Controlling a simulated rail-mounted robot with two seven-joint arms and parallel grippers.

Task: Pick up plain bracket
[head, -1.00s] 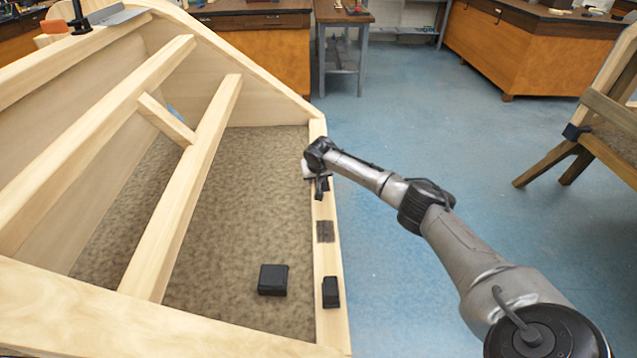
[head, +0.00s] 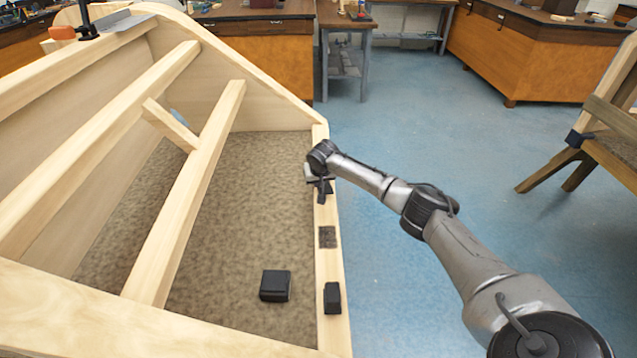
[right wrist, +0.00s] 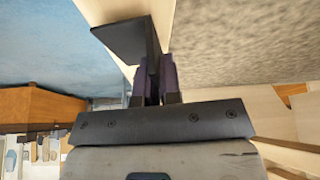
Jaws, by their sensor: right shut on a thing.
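The plain bracket is a dark, L-shaped plate (right wrist: 125,40) in the right wrist view. My right gripper (right wrist: 156,82) is shut on one leg of it, and the other leg sticks out to the left. In the head view my right gripper (head: 321,185) is at the far part of the right wooden rail. There the bracket is small and mostly hidden by the gripper. I cannot tell whether it touches the rail. My left gripper is not in view.
The wooden bodyframe's right rail (head: 331,265) bears a dark patch (head: 327,237) and a black block (head: 332,298). Another black block (head: 275,285) lies on the brown floor panel (head: 235,250). Blue floor (head: 430,130) to the right is open.

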